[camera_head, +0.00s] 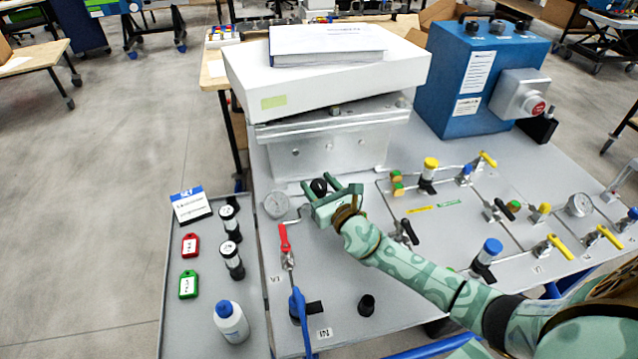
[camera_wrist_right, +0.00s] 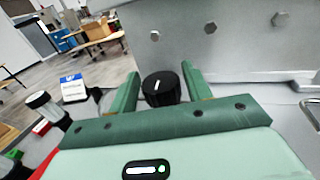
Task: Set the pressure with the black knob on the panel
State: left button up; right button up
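The black knob (camera_head: 319,187) stands on the grey panel (camera_head: 345,260), in front of the metal box and to the right of a round gauge (camera_head: 276,205). In the right wrist view the knob (camera_wrist_right: 161,88) shows a white mark on its top. My right gripper (camera_head: 317,181) is open, with one finger on each side of the knob. In the wrist view its fingers (camera_wrist_right: 160,90) leave a gap on the left of the knob, and the right finger looks very close; I cannot tell whether it touches. My left gripper is not in view.
Right behind the knob stands a grey metal box (camera_head: 325,146) with a white block on top. A red-handled valve (camera_head: 284,238) is to the left. Coloured valves and a second gauge (camera_head: 579,205) sit to the right. A side tray (camera_head: 190,335) holds a bottle and tags.

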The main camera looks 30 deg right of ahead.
jog(key=c, duration=0.6)
jog(key=shift+a+r+m+h+p, duration=0.15)
jog(key=shift+r+m+h+p, duration=0.15)
jog(key=shift+m+h+p, duration=0.75)
jog(key=h, duration=0.1)
jog(key=m+h, duration=0.1)
jog(key=h, duration=0.1)
jog(key=shift+f+g, duration=0.3)
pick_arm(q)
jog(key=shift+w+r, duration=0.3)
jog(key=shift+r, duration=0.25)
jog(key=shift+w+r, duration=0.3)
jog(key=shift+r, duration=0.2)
pick_arm(e)
jog(key=o, duration=1)
jog(key=shift+y, duration=0.25)
jog(key=shift+c, duration=0.2)
jog(key=p+v, duration=0.1)
jog(key=v, duration=1.5)
jog(key=shift+s+f+p, duration=0.1)
jog(key=shift+s+p, duration=0.05)
jog(key=shift+p, duration=0.25)
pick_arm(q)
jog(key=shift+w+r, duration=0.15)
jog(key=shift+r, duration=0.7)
